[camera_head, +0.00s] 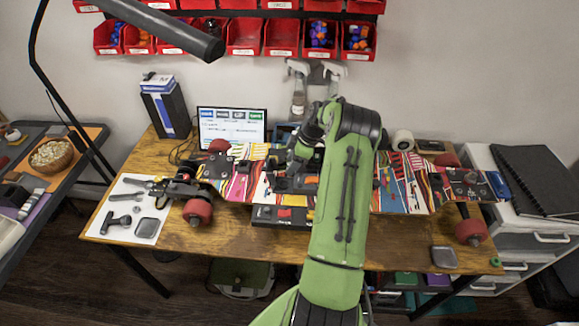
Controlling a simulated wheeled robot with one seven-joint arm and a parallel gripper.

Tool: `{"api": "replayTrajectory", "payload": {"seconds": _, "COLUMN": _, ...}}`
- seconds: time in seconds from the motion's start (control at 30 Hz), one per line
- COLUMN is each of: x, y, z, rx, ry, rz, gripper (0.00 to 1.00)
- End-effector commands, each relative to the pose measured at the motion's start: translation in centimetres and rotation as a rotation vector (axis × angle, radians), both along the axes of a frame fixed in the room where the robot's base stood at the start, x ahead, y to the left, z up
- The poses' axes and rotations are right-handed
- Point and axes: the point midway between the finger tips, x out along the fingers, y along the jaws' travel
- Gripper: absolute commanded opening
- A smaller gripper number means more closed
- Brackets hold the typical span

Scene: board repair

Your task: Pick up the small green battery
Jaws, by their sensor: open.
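A small green object (496,262) lies at the right front edge of the wooden table; it is too small to tell whether it is the battery. No other green battery can be made out, and my arm hides part of the table's middle. My gripper (284,186) is dark and points down over the middle of the colourful skateboard deck, far to the left of the green object. Its jaws are open, and nothing is visible between them.
The long skateboard deck (403,186) spans the table, with red wheels (197,211) standing out. A white mat with tools (114,233) is at left. A monitor (231,128) and a blue-black box (165,105) stand behind. A lamp arm (165,28) and red bins (245,37) hang above.

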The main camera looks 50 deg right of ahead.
Motion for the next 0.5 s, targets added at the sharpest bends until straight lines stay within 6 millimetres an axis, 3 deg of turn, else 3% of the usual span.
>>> {"api": "replayTrajectory", "payload": {"seconds": 0.13, "x": 0.01, "y": 0.01, "z": 0.0, "rx": 0.0, "ry": 0.0, "rz": 0.0, "gripper": 0.52}}
{"api": "replayTrajectory", "payload": {"seconds": 0.4, "x": -0.01, "y": -0.02, "z": 0.04, "rx": 0.0, "ry": 0.0, "rz": -0.001, "gripper": 0.11}}
{"api": "replayTrajectory", "payload": {"seconds": 0.5, "x": -0.01, "y": -0.02, "z": 0.05, "rx": 0.0, "ry": 0.0, "rz": -0.001, "gripper": 0.0}}
